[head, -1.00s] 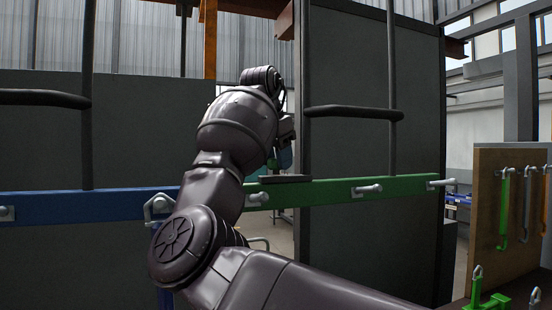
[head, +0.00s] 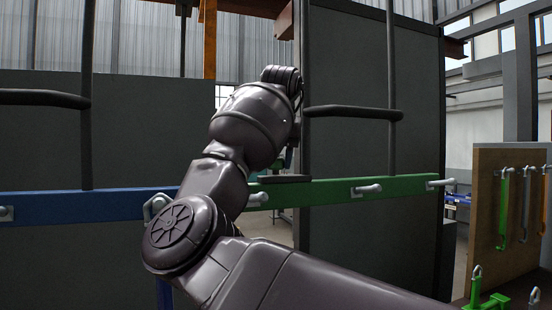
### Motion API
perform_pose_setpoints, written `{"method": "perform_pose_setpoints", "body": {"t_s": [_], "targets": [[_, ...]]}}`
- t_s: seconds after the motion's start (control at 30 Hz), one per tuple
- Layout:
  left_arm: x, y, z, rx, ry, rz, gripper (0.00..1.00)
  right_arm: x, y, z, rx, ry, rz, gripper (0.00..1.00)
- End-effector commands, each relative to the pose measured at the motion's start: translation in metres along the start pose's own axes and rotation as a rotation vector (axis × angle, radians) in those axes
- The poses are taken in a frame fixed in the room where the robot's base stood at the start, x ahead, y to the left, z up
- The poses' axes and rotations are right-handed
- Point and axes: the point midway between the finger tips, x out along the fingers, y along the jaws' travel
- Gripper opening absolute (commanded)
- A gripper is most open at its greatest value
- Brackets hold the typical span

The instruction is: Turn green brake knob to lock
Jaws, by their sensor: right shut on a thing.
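My right arm reaches up across the middle of the head view. Its right gripper (head: 293,145) is mostly hidden behind my own wrist, in the gap left of the tall dark panel. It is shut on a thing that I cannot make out. A small teal-green patch (head: 288,158) shows beside the wrist; I cannot tell whether it is the green brake knob. No brake knob shows clearly. A green crossbar (head: 325,191) with silver handles runs behind the arm, with a dark flat plate (head: 285,179) at its upper edge. My left gripper is not in view.
A blue crossbar (head: 90,205) runs along the left. Black horizontal bars (head: 352,112) stick out before the dark panels (head: 345,60). At right, a wooden board (head: 490,225) carries hanging green, grey and orange tools. A narrow gap opens between the panels.

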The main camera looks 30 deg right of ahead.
Motion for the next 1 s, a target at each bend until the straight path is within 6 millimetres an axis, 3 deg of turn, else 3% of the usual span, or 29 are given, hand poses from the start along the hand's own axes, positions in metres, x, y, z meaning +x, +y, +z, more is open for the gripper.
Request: {"method": "perform_pose_setpoints", "body": {"t_s": [0.4, 1.0], "targets": [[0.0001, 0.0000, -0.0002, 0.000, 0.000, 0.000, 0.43, -0.0006, 0.0006, -0.0009, -0.222, -0.027, -0.094, 0.22], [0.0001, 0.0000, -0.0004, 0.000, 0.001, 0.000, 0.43, -0.0005, 0.0007, -0.0010, -0.274, -0.034, -0.114, 0.22]]}}
